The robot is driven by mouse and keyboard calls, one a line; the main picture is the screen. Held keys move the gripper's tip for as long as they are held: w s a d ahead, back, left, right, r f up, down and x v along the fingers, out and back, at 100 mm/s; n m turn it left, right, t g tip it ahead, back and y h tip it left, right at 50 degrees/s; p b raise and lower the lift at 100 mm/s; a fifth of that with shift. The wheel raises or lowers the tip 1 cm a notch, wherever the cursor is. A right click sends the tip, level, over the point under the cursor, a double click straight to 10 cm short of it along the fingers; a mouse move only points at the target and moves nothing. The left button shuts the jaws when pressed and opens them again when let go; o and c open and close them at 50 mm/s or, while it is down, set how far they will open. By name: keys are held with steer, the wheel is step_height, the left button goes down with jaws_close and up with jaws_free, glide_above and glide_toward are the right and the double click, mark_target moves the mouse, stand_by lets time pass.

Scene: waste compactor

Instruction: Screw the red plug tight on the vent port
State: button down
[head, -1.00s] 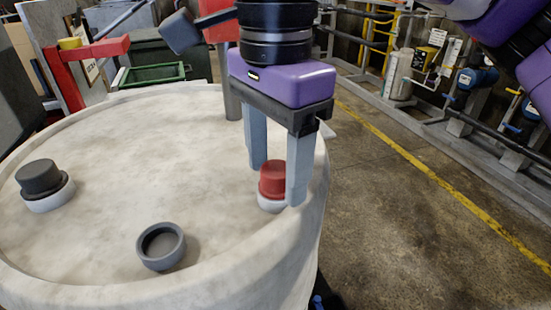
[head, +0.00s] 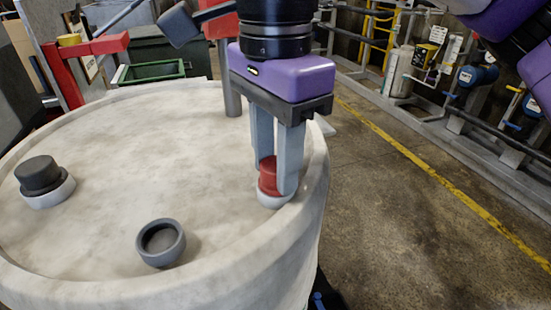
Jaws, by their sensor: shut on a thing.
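The red plug (head: 268,176) sits on the white vent port (head: 275,200) near the right rim of the round, pale drum top (head: 180,130). The plug looks upright. My gripper (head: 274,180) points down over it, its two grey fingers shut on the plug's sides. The right finger hides part of the plug. I cannot tell how far the plug is screwed down.
A dark grey cap (head: 40,175) sits on another white port at the left. A loose grey ring-shaped cap (head: 161,242) lies open side up near the front. A grey post (head: 231,100) stands behind my gripper. The middle of the top is clear.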

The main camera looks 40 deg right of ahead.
steer(key=m+b, duration=0.1)
steer(key=m, duration=0.1)
steer(key=shift+f+m, duration=0.15)
steer(key=shift+m, duration=1.15)
steer(key=shift+m+b, duration=0.65)
steer(key=shift+m, duration=0.35)
steer(key=m, duration=0.3)
steer(key=shift+b, duration=0.4)
